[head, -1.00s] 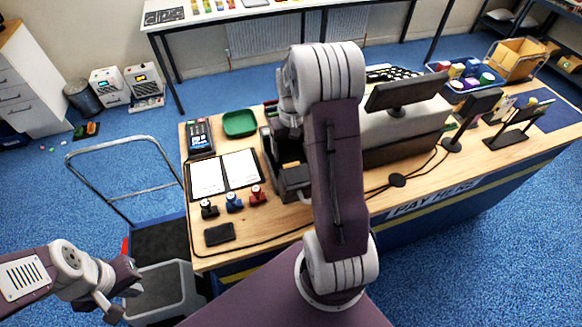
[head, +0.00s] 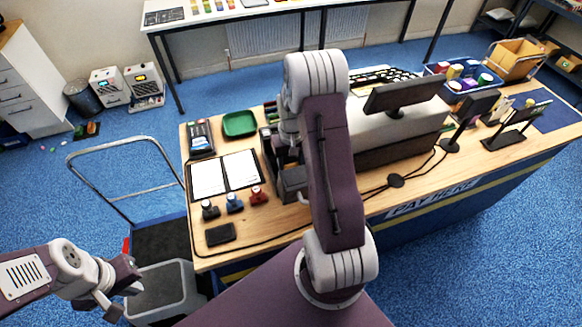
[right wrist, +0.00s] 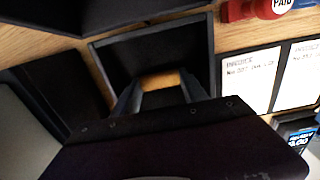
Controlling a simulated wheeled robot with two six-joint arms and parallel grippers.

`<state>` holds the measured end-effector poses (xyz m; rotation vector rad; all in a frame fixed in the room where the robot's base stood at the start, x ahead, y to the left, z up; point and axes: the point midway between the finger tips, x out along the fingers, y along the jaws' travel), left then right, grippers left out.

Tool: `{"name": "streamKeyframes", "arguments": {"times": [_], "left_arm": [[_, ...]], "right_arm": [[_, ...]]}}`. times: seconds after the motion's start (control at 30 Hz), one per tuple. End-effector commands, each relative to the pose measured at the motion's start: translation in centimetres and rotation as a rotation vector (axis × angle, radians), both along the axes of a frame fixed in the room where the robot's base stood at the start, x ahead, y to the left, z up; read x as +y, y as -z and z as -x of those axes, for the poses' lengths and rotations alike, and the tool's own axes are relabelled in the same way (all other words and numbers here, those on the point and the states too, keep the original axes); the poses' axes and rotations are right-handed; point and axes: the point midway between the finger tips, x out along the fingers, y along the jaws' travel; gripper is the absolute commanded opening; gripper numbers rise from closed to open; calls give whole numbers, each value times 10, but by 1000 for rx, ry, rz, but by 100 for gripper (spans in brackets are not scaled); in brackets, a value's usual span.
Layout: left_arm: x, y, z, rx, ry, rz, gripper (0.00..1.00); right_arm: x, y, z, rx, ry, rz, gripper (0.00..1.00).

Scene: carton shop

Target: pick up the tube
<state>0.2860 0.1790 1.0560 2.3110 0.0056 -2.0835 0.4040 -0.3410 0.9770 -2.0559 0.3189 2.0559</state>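The tube (right wrist: 160,80) is a short orange-tan cylinder lying over a dark open tray (right wrist: 200,38) in the right wrist view. My right gripper (right wrist: 161,90) has its two dark fingers apart, one beside each end of the tube. I see no clear lift. In the head view my right arm hides the tube and most of that gripper, above the dark box (head: 292,182) on the counter. My left gripper (head: 122,300) is at lower left, open and empty, away from the counter.
The wooden counter (head: 275,222) holds a card reader (head: 201,138), green dish (head: 240,123), open folder (head: 208,178), several stamps (head: 234,203) and a black pad (head: 220,234). A monitor (head: 408,92) stands to the right. A trolley (head: 160,238) and grey crate (head: 160,290) are at left.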

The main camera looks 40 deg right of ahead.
Motion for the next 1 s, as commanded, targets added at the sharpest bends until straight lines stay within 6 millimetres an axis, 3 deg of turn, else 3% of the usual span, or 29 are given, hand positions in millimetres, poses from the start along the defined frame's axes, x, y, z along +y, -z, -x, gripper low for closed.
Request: {"name": "streamKeyframes", "arguments": {"times": [0.27,0.7,1.0], "left_arm": [[0,1,0,0,0,0,0],[0,7,0,0,0,0,0],[0,7,0,0,0,0,0]], "right_arm": [[0,-4,-1,-2,0,1,13],[0,-92,-1,-4,0,1,13],[0,-101,0,0,0,0,13]]}}
